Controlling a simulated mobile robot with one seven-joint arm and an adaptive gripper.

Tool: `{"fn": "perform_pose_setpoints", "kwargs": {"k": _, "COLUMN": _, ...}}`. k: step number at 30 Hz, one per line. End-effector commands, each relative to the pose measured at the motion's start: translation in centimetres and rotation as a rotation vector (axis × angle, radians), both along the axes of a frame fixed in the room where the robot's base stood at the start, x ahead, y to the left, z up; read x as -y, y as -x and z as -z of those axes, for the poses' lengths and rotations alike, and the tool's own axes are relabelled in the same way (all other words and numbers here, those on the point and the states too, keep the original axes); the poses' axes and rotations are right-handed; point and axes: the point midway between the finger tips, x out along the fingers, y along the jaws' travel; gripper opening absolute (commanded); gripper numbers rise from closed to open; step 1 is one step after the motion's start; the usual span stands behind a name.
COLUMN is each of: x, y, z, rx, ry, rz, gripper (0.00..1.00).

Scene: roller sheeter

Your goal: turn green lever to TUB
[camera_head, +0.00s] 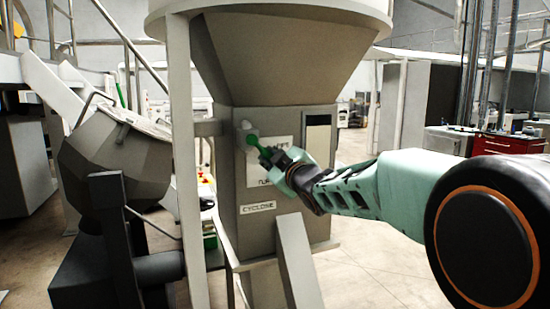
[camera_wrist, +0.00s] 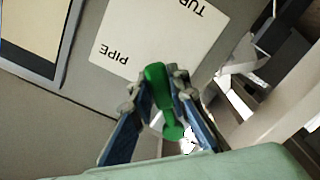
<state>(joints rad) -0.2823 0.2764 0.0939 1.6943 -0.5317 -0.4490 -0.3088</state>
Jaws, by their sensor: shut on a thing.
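The green lever (camera_head: 258,142) is on the front of the grey cyclone body (camera_head: 320,190). Its pivot end is at the upper left and its handle runs to the right and slightly down. My gripper (camera_head: 269,155) is shut on the handle. In the wrist view the lever (camera_wrist: 157,88) lies between the two fingers (camera_wrist: 160,86) of my gripper. The white label plate (camera_wrist: 150,38) there reads PIPE and TUB, upside down. In the head view the gripper and lever cover part of the plate (camera_head: 283,143), with the TUB word partly visible at its bottom.
A CYCLONE sign (camera_head: 258,207) is below the lever. A pale post (camera_head: 184,150) stands left of the body, and a slanted beam (camera_head: 298,260) stands in front. A grey tub (camera_head: 115,160) is farther left. Floor to the right is open, with a red cabinet (camera_head: 493,144) behind.

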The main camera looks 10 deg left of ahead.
Motion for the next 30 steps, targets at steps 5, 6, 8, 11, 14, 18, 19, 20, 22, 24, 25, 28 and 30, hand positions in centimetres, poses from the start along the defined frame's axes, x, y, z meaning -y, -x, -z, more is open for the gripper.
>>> {"fn": "perform_pose_setpoints", "kwargs": {"k": 5, "x": -0.7, "y": 0.5, "z": 1.1, "rx": -0.098, "ry": -0.14, "rz": 0.002, "gripper": 0.0}}
{"fn": "perform_pose_setpoints", "kwargs": {"k": 6, "x": -0.9, "y": 0.6, "z": 1.3, "rx": -0.119, "ry": -0.171, "rz": 0.001, "gripper": 0.0}}
{"fn": "perform_pose_setpoints", "kwargs": {"k": 8, "x": -1.1, "y": 0.8, "z": 1.5, "rx": -0.151, "ry": -0.219, "rz": 0.003, "gripper": 0.0}}
{"fn": "perform_pose_setpoints", "kwargs": {"k": 11, "x": -1.6, "y": 1.1, "z": 1.7, "rx": -0.203, "ry": -0.296, "rz": 0.002, "gripper": 0.0}}
{"fn": "perform_pose_setpoints", "kwargs": {"k": 14, "x": -2.1, "y": 1.5, "z": 1.9, "rx": -0.253, "ry": -0.37, "rz": 0.0, "gripper": 0.0}}
{"fn": "perform_pose_setpoints", "kwargs": {"k": 18, "x": -2.7, "y": 1.9, "z": 2.1, "rx": -0.315, "ry": -0.461, "rz": 0.001, "gripper": 0.0}}
{"fn": "perform_pose_setpoints", "kwargs": {"k": 19, "x": -2.8, "y": 1.9, "z": 2.1, "rx": -0.326, "ry": -0.477, "rz": 0.001, "gripper": 0.0}}
{"fn": "perform_pose_setpoints", "kwargs": {"k": 20, "x": -2.9, "y": 2.0, "z": 2.2, "rx": -0.338, "ry": -0.495, "rz": 0.003, "gripper": 0.0}}
{"fn": "perform_pose_setpoints", "kwargs": {"k": 22, "x": -3.2, "y": 2.2, "z": 2.2, "rx": -0.361, "ry": -0.53, "rz": 0.002, "gripper": 0.0}}
{"fn": "perform_pose_setpoints", "kwargs": {"k": 24, "x": -3.4, "y": 2.3, "z": 2.2, "rx": -0.382, "ry": -0.561, "rz": 0.002, "gripper": 0.0}}
{"fn": "perform_pose_setpoints", "kwargs": {"k": 25, "x": -3.5, "y": 2.4, "z": 2.2, "rx": -0.391, "ry": -0.572, "rz": 0.001, "gripper": 0.0}}
{"fn": "perform_pose_setpoints", "kwargs": {"k": 28, "x": -3.7, "y": 2.5, "z": 2.2, "rx": -0.412, "ry": -0.604, "rz": 0.002, "gripper": 0.0}}
{"fn": "perform_pose_setpoints", "kwargs": {"k": 30, "x": -3.8, "y": 2.6, "z": 2.2, "rx": -0.424, "ry": -0.621, "rz": 0.002, "gripper": 0.0}}
